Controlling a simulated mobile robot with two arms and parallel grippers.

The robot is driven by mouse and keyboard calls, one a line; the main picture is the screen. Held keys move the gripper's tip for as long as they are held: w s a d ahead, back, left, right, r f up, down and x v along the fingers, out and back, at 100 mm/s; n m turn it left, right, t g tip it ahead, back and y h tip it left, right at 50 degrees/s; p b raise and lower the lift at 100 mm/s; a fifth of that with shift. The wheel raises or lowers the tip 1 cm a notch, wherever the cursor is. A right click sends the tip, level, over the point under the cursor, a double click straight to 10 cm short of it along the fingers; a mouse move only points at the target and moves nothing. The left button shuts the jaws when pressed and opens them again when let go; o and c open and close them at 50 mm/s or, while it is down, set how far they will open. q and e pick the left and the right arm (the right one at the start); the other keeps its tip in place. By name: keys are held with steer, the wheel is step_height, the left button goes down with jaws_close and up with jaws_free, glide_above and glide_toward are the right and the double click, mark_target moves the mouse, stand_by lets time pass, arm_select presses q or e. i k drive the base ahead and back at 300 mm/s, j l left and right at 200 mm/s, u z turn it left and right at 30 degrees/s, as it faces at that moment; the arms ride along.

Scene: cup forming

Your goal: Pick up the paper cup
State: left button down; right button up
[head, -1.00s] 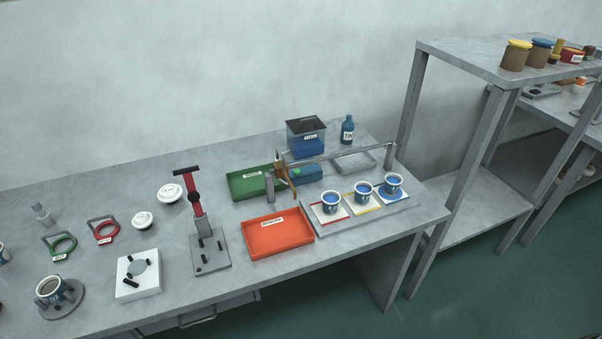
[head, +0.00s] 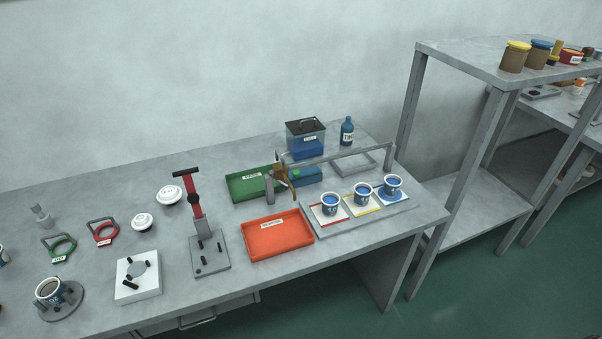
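Several paper cups, white-rimmed with blue, show on the bench. One cup (head: 330,204) stands on a red-edged card, one (head: 362,194) on a yellow-edged card and one (head: 391,187) on a blue card, in a row on a grey tray (head: 398,211). Another cup (head: 49,292) stands among the pegs of a round grey fixture (head: 70,309) at the lower left. Part of a further cup (head: 2,256) is cut off by the left edge. Which cup the task means is not marked. Neither of my grippers is in view.
An orange tray (head: 279,236), a green tray (head: 250,184) and a red-handled press (head: 194,199) stand mid-bench. A brass-coloured piece (head: 284,177) and a thin bar (head: 350,148) stand behind the cup row. A tall shelf (head: 470,60) rises at the right.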

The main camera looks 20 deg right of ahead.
mark_target(393, 182)
steer(key=z, duration=1.25)
